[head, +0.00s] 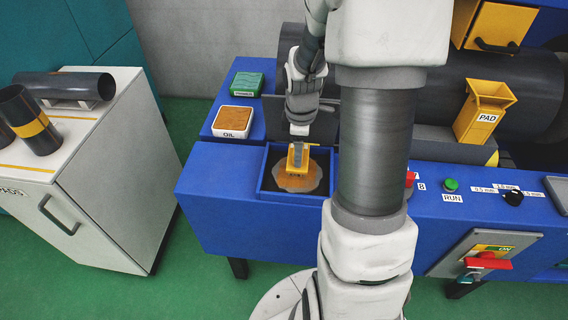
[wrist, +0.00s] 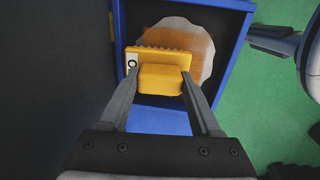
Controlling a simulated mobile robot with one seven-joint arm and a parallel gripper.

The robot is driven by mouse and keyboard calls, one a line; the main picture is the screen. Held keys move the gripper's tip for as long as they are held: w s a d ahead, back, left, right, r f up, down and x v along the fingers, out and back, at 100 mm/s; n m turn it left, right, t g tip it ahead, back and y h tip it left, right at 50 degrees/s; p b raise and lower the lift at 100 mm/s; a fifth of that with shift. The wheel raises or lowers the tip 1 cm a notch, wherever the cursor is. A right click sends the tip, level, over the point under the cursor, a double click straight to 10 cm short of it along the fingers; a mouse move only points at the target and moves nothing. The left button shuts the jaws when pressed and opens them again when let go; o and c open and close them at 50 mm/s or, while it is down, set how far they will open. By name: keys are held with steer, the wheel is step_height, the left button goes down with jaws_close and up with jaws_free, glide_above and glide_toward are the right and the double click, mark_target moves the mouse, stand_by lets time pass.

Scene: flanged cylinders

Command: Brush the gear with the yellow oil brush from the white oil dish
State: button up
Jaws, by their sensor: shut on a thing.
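My gripper (head: 299,146) is shut on the yellow oil brush (head: 292,163). In the wrist view, the fingers of my gripper (wrist: 158,84) clasp the block handle of the brush (wrist: 160,60) from both sides. The brush is over the gear (head: 283,184), a pale grey disc with an orange-brown coat across its middle. The gear also shows partly behind the brush in the wrist view (wrist: 205,52); I cannot tell whether the brush touches it. The gear lies in a square blue recess (head: 266,180). The white oil dish (head: 234,136), labelled OIL and filled with orange, stands left of the recess.
A green box (head: 247,84) stands behind the oil dish. A large dark cylinder (head: 515,95) lies behind the bench. A yellow PAD holder (head: 484,110), a green RUN button (head: 451,185) and a red-handled switch (head: 487,261) are on the right. A white cabinet (head: 100,190) stands left.

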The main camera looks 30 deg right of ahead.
steer(key=shift+r, duration=0.1)
step_height(320, 180, up, 7)
steer(key=p, duration=0.6)
stand_by(1.1)
